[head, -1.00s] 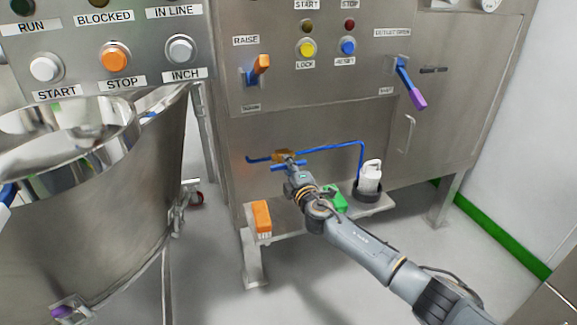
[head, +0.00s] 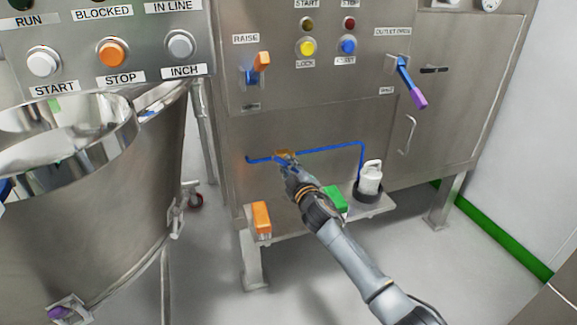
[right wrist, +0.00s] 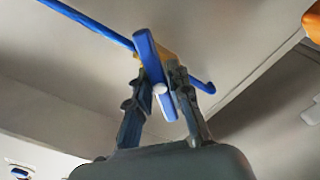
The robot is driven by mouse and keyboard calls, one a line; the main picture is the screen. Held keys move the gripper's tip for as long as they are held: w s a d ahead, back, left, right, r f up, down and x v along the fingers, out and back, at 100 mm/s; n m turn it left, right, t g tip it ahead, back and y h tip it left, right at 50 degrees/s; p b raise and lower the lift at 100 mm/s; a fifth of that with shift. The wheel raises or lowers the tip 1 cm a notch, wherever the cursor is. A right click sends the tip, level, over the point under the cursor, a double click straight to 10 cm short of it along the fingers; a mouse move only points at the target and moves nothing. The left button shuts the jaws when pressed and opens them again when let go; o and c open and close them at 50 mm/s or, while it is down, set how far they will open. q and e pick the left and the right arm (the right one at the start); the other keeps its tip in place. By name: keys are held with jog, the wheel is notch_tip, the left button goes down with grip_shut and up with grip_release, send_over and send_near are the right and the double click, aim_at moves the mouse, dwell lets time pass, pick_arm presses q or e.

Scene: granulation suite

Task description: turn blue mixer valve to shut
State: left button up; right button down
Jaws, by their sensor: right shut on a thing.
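The blue mixer valve sits on a thin blue pipe (head: 335,147) low on the steel cabinet front. It has a brass-coloured body (head: 284,154). In the right wrist view its blue bar handle (right wrist: 147,52) stands at a steep angle across the pipe (right wrist: 95,22). My right gripper (head: 287,165) is at the valve, and it also shows in the right wrist view (right wrist: 160,92). Its two fingers are shut on the handle, one on each side. In the head view the gripper hides most of the handle. I do not see my left gripper.
Below the pipe, a shelf holds an orange brush (head: 261,217), a green item (head: 334,199) and a white jug (head: 370,177). Above are an orange-tipped lever (head: 261,62) and a purple-tipped lever (head: 419,98). A large steel bowl (head: 100,215) stands at left.

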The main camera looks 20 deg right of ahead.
jog(key=shift+m, duration=1)
jog(key=shift+m+p, duration=0.45)
jog(key=shift+m, duration=0.05)
jog(key=m+p, duration=0.2)
jog(key=m, duration=0.2)
pick_arm(q)
jog(key=shift+s+a+f+g+p, duration=0.1)
jog(key=shift+s+f+g+p, duration=0.2)
jog(key=shift+f, duration=0.45)
jog(key=shift+s+a+f+g+p, duration=0.1)
jog(key=shift+s+f+g, duration=0.2)
jog(key=shift+f, duration=0.4)
jog(key=shift+s+a+f+g+p, duration=0.1)
jog(key=shift+s+f+g+p, duration=0.1)
jog(key=shift+f+g, duration=0.4)
pick_arm(e)
jog(key=shift+f+m, duration=0.1)
jog(key=shift+m, duration=1.4)
pick_arm(q)
jog(key=shift+f, duration=0.15)
pick_arm(e)
jog(key=c, duration=1.2)
grip_release()
